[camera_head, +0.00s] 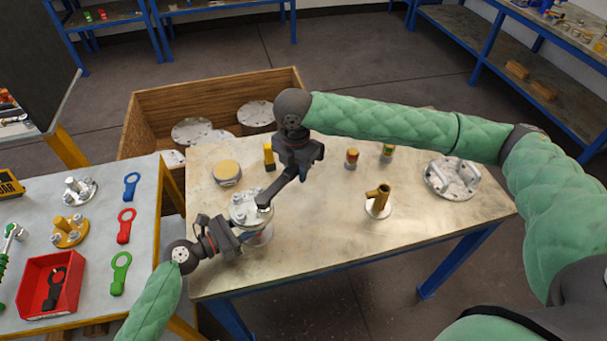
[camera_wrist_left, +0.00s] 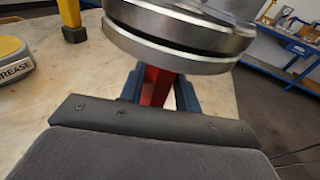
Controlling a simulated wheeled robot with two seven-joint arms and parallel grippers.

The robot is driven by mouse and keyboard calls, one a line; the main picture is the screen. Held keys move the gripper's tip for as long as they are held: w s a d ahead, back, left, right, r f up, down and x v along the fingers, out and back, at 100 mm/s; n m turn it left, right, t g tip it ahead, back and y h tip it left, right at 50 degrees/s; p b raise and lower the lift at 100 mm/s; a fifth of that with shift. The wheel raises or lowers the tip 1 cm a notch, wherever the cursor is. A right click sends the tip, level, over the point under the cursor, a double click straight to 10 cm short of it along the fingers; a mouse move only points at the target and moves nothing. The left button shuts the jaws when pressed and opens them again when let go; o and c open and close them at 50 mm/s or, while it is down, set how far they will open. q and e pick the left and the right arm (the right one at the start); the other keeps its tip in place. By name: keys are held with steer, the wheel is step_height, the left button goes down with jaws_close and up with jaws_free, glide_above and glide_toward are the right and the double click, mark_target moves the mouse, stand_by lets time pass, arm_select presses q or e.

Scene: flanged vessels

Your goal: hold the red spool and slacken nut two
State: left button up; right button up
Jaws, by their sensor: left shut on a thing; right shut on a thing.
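The red spool (camera_wrist_left: 157,86) shows in the left wrist view as a red neck below a pair of stacked steel flanges (camera_wrist_left: 180,38). In the head view its silver flange top (camera_head: 245,207) stands at the left end of the metal table. My left gripper (camera_head: 236,239) comes in from the left, and its blue-grey fingers are shut on the red neck. My right gripper (camera_head: 301,172) is above the table, shut on a dark spanner (camera_head: 280,189). The spanner slants down to the flange top, its far end at a nut on the right side. I cannot tell the nut's number.
A grease tin (camera_head: 227,172) and a yellow-and-black object (camera_head: 269,157) stand behind the spool. A brass fitting (camera_head: 377,201) and another flanged piece (camera_head: 452,178) are to the right.

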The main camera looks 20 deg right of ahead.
steer(key=r, duration=0.1)
steer(key=w+a+r+n, duration=0.1)
steer(key=r, duration=0.1)
steer(key=r+n, duration=0.1)
steer(key=r, duration=0.1)
steer(key=shift+w+a, duration=0.3)
steer(key=shift+a, duration=0.05)
stand_by(0.3)
stand_by(0.5)
arm_select(q)
steer(key=o, duration=1)
steer(key=shift+a, duration=0.1)
steer(key=v, duration=1.1)
steer(key=shift+s+a, duration=0.1)
steer(key=shift+a, duration=0.3)
